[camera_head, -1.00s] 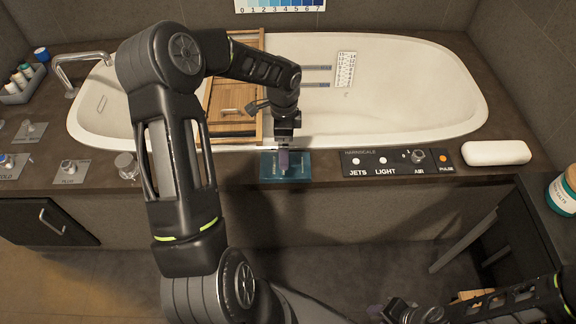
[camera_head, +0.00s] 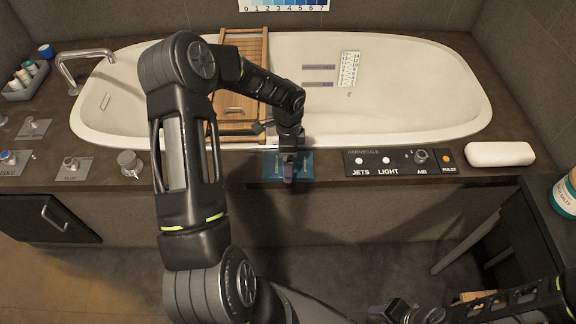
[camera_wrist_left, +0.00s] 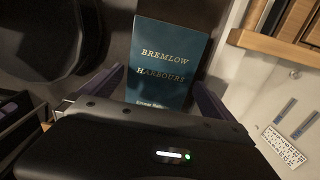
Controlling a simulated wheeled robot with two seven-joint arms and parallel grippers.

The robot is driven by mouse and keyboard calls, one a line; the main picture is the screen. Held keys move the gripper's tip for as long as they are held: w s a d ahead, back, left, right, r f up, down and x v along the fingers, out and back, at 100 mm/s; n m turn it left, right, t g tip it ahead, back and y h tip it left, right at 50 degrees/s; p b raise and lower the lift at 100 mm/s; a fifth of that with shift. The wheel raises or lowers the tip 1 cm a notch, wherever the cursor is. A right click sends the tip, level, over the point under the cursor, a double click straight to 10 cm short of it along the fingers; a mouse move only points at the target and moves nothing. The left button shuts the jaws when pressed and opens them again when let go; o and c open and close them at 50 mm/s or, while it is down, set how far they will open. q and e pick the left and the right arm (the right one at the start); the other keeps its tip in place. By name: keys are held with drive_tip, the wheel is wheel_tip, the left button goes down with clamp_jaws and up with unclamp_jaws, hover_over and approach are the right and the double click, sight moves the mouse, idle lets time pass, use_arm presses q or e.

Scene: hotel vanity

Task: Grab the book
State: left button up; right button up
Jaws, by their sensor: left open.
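The book (camera_head: 304,164) is a teal, flat volume lying on the dark tub ledge, left of the control panel. In the left wrist view its cover (camera_wrist_left: 168,62) reads "Bremlow Harbours". My left gripper (camera_head: 289,172) is over the book and partly hides it. In the left wrist view the two purple fingers of that gripper (camera_wrist_left: 158,95) are open, one toward each side of the book. The book's lower end is hidden behind the gripper body. My right gripper (camera_head: 392,310) is low at the bottom right, away from the book, and its jaws are unclear.
The control panel (camera_head: 400,162) with knobs is just right of the book, and a white soap-like bar (camera_head: 500,154) lies beyond it. The white bathtub (camera_head: 400,100) with a wooden caddy (camera_head: 233,128) is behind. Taps stand on the left ledge.

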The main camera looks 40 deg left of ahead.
use_arm(q)
drive_tip(key=shift+f, duration=0.55)
drive_tip(key=shift+c, duration=0.3)
drive_tip(key=c, duration=1.2)
drive_tip(key=shift+r, duration=0.1)
wheel_tip(320, 180, up, 10)
drive_tip(key=shift+f+p, duration=0.1)
drive_tip(key=shift+p, duration=0.2)
